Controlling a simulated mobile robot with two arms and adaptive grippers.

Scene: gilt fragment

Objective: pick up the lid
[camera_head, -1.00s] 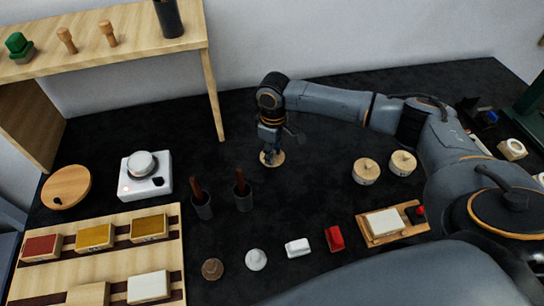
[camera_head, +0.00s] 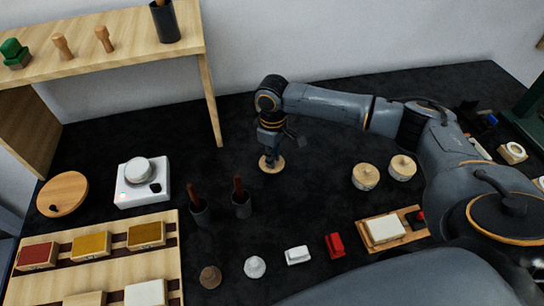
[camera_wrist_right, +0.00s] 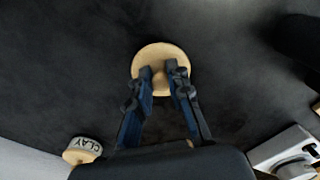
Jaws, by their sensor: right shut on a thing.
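The lid (camera_head: 278,168) is a pale round wooden disc with a knob, at the middle of the black worktop in the head view. It also shows in the wrist view (camera_wrist_right: 151,56), flat side toward the worktop. My right gripper (camera_head: 270,158) points down onto it and is shut on its knob; in the wrist view the two fingertips (camera_wrist_right: 160,74) close around the knob. I cannot tell whether the lid touches the worktop or hangs just above it. My left gripper is not in view.
Two lidded jars (camera_head: 365,178) (camera_head: 402,168) stand right of the lid. A white device (camera_head: 133,192) and a round wooden board (camera_head: 66,190) are farther left. A wooden shelf (camera_head: 105,59) stands behind. Worktop around the lid is clear.

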